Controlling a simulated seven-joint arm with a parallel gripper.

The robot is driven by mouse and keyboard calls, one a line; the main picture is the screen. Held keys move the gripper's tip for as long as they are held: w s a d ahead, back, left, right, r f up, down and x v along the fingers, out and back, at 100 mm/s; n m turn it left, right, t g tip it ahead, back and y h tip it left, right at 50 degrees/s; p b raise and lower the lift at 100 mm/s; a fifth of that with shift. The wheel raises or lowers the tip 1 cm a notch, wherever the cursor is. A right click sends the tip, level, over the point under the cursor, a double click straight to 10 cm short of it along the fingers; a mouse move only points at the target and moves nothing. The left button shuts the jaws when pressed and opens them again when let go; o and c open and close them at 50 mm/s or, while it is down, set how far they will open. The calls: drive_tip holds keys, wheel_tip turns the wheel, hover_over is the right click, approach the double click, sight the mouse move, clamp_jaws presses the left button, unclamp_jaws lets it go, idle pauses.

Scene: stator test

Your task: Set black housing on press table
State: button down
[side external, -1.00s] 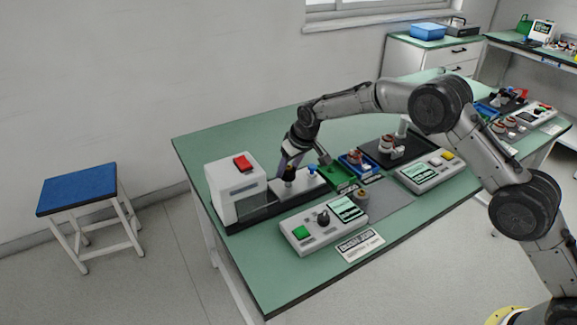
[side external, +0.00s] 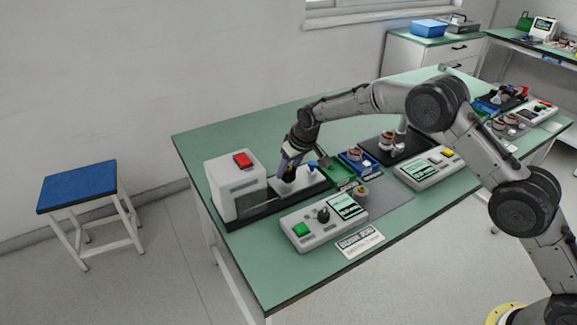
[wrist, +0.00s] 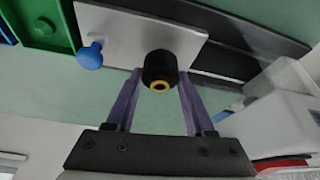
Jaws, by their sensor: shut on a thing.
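The black housing (wrist: 159,66), a short dark cylinder with a yellow-orange ring around its centre hole, is between the purple fingers of my gripper (wrist: 159,80). My gripper is shut on it. The press table (wrist: 125,30) is a pale flat plate with a blue knob (wrist: 90,56) at one corner. In the wrist view the housing overlaps the plate near its edge. In the side view my gripper (side external: 289,172) points down over the press table (side external: 308,183), with the housing small and dark at its tips. I cannot tell whether the housing touches the plate.
The white press unit (side external: 236,188) with a red button stands left of my gripper. A control box (side external: 323,222) with a green button lies in front. A green bin (side external: 340,176) and a blue bin (side external: 358,162) sit to the right. The green bench is clear behind.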

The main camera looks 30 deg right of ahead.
drive_tip(key=shift+f, duration=0.7)
idle(0.5)
drive_tip(key=shift+c, duration=0.9)
unclamp_jaws()
drive_tip(key=a+v, duration=0.1)
drive_tip(key=v, duration=1.2)
drive_tip(key=shift+s+d+r, duration=0.2)
drive_tip(key=shift+d+r, duration=0.15)
drive_tip(key=shift+d, duration=0.15)
drive_tip(key=shift+d, duration=0.1)
